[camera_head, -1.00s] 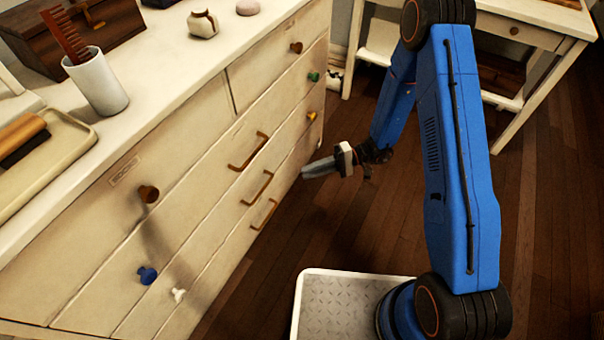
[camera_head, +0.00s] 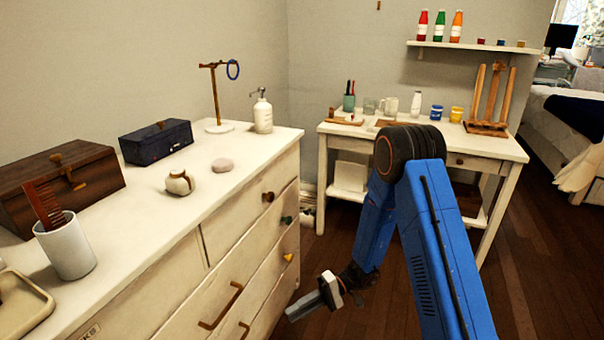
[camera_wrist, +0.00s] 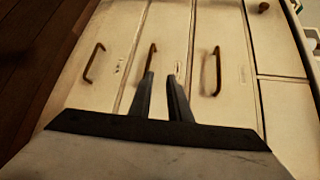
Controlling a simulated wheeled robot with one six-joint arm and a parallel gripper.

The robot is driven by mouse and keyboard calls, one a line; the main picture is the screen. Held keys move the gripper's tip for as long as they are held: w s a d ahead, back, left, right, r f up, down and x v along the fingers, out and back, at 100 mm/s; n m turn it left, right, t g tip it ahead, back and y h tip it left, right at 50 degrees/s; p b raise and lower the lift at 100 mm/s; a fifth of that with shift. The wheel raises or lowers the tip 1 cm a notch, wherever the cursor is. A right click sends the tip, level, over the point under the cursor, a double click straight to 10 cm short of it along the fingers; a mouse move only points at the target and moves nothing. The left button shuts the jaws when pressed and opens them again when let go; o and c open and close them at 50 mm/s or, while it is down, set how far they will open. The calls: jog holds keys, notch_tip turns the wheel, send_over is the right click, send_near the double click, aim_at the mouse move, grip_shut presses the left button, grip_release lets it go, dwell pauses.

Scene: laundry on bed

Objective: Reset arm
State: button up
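My blue arm (camera_head: 425,240) reaches out and bends down in front of the white dresser (camera_head: 235,225). My gripper (camera_head: 288,316) is low beside the dresser's drawer fronts, pointing toward them. In the wrist view, its two dark fingers (camera_wrist: 161,76) are apart with a narrow gap. Nothing shows held between them. Beyond the fingertips are drawer fronts with brown bar handles, one (camera_wrist: 151,57) lined up near the left fingertip. I see no clear contact.
A comb in a white cup (camera_head: 66,248), a wooden box (camera_head: 98,182), a dark blue box (camera_head: 156,143), a jar (camera_head: 180,182) and a pump bottle (camera_head: 263,114) stand on the dresser. A white desk (camera_head: 500,151) is behind the arm. Wooden floor (camera_head: 530,250) at right is clear.

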jog(key=s+d+r+t+h, duration=0.1)
jog(key=s+d+r+h, duration=0.25)
jog(key=d+r, duration=0.4)
jog(key=s+d+r+t+h, duration=0.1)
jog(key=s+d+r+h, duration=0.3)
jog(key=r, duration=0.6)
jog(key=s+d+r+m+t+h, duration=0.2)
jog(key=s+d+r+t+h, duration=0.1)
jog(key=s+d+r+t, duration=0.2)
jog(key=s+d+r+m+t+h, duration=0.1)
jog(key=s+d+r+t+h, duration=0.2)
jog(key=s+d+r, duration=0.5)
jog(key=s+d+t, duration=0.1)
jog(key=d, duration=0.5)
jog(key=shift+r+m+t, duration=0.4)
